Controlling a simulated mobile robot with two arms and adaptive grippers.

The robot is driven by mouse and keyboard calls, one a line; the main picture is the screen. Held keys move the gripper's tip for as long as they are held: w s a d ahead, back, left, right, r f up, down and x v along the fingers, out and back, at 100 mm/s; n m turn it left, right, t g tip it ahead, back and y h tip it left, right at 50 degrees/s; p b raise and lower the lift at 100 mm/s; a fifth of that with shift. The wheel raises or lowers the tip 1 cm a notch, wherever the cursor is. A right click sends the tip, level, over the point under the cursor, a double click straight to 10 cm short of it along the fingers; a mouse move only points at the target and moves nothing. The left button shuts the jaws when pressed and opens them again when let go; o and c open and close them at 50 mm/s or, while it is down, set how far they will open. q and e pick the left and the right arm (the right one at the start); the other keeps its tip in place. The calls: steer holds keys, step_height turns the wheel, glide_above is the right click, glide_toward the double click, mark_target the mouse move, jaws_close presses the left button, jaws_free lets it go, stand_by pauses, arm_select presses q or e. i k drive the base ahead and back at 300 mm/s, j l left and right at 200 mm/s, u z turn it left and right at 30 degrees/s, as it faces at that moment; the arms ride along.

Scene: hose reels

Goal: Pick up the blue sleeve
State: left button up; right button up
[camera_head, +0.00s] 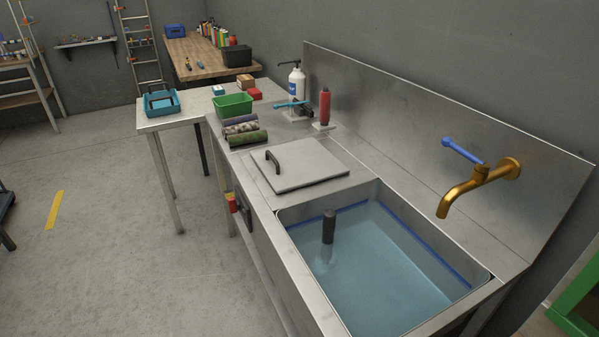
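I cannot tell for certain which thing is the blue sleeve. A blue cylindrical piece (462,150) covers the lever of the brass wall tap (478,182) above the basin, at the right. Several rolled, patterned, sleeve-like pieces (241,128) lie side by side on the steel counter left of the grey lid; one is green, another looks purple-grey. A light-blue lever-like piece (292,104) shows by the white pump bottle (296,83). Neither of my grippers is in view.
The steel basin (447,227) holds water and an upright dark pipe. A grey lid (297,168) with a black handle lies beside it. A green bin (233,105), red bottle (325,106) and blue tray (161,103) stand farther back. The floor at left is mostly clear.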

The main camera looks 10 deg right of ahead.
mark_target(230, 122)
steer(key=k+l+z, duration=0.15)
steer(key=k+z, duration=0.2)
steer(key=k, duration=0.3)
steer(key=i+j+z, duration=0.1)
steer(key=z, duration=0.3)
steer(key=i+j+z, duration=0.1)
steer(key=z, duration=0.3)
steer(key=j+z, duration=0.35)
steer(key=i+j+z, duration=0.1)
steer(key=z, duration=0.3)
steer(key=i+j, duration=0.1)
steer(key=j, duration=0.65)
steer(key=i+j, duration=0.1)
steer(key=j, duration=1.45)
steer(key=i+j, duration=0.15)
steer(key=j, duration=0.65)
